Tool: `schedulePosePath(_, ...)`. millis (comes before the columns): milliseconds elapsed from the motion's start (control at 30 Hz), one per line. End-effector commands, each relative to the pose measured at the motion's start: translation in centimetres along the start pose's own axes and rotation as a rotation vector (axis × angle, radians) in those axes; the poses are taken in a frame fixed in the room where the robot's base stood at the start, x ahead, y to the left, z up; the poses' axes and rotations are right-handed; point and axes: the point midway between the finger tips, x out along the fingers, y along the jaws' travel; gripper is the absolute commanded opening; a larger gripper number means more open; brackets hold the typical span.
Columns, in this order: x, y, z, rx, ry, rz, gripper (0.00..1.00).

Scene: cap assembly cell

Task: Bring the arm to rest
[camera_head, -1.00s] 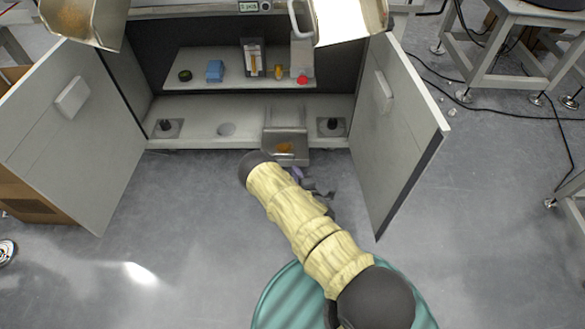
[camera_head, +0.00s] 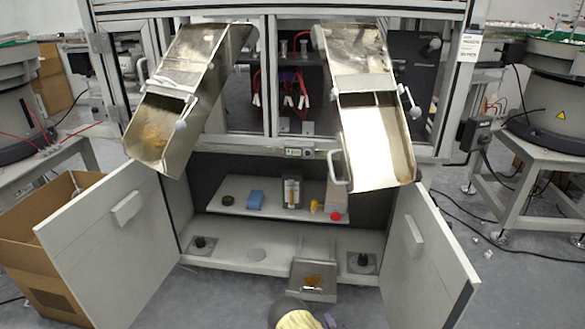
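Only a small part of my arm shows, at the bottom edge of the head view: a dark joint and a pale yellow sleeve. It is in front of the open cabinet, just below a metal box (camera_head: 328,270) with some orange-brown material in it. My gripper is not visible in this view, so its fingers and anything in them cannot be seen.
The cabinet's left door (camera_head: 115,245) and right door (camera_head: 425,265) stand open. A shelf (camera_head: 225,208) holds a blue block (camera_head: 255,199) and several small items. Two metal chutes, left (camera_head: 185,95) and right (camera_head: 375,130), hang above. A cardboard box (camera_head: 35,260) stands left.

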Motion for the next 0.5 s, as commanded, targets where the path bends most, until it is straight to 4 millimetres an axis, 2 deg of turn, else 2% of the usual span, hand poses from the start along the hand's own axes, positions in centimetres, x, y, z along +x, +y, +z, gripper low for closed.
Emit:
schedulePosePath(167, 1.2, 2.6, 0.7, 0.080, -0.078, -0.022, 0.18)
schedulePosePath(333, 2.4, 6.7, 1.8, 0.245, -0.216, -0.075, 0.18)
schedulePosePath(500, 2.6, 10.7, 2.4, 0.427, -0.347, -0.136, 0.18)
